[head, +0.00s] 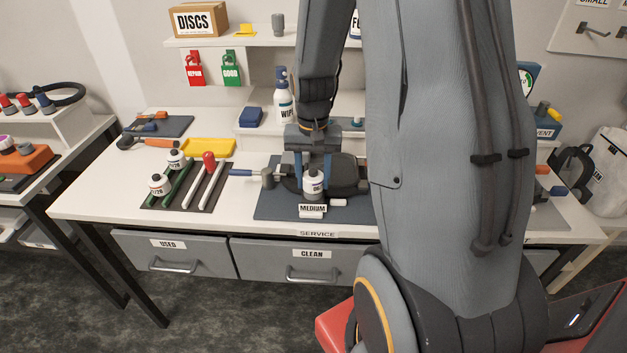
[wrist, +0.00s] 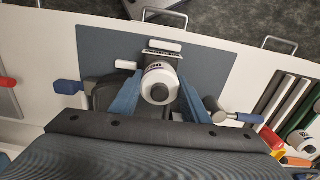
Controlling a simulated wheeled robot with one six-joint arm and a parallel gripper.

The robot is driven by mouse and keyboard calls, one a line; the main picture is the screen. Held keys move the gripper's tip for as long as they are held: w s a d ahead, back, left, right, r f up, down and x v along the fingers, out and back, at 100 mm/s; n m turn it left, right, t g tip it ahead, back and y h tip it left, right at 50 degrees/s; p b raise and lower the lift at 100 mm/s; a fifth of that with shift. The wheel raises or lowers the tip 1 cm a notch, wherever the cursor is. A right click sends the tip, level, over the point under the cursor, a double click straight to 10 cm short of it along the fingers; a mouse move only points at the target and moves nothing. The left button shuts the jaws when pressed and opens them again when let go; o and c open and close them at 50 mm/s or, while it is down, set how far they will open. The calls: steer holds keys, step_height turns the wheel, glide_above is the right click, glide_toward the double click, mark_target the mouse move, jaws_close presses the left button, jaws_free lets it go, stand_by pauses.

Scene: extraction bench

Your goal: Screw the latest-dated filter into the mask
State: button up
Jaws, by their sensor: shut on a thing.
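My gripper (head: 313,180) is shut on a white filter (head: 313,186) with a dark cap-like centre and a printed label. In the wrist view the filter (wrist: 160,84) sits between the blue fingers (wrist: 160,100); its print is too small to read. The black mask (head: 345,172) lies on the blue-grey mat, behind and beside the filter, behind the MEDIUM plate (head: 313,208). I cannot tell whether the filter touches or sits in the mask. Two other white filters, a front one (head: 160,184) and a rear one (head: 176,160), stand on the dark left mat; their dates are not fully legible.
A hammer-like tool (head: 267,178) lies left of the mask. A WIPE bottle (head: 284,103) stands behind. Drawers (head: 304,265) line the front; my arm hides the right bench.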

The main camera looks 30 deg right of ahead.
steer(key=m, duration=0.3)
steer(key=shift+m, duration=0.4)
steer(key=m+p, duration=0.1)
steer(key=m, duration=0.3)
steer(key=shift+m, duration=0.4)
steer(key=m, duration=0.3)
steer(key=shift+m, duration=0.3)
steer(key=m, duration=0.3)
steer(key=shift+m+p, duration=0.3)
steer(key=shift+p, duration=0.05)
steer(key=o, duration=1.2)
steer(key=shift+o, duration=0.2)
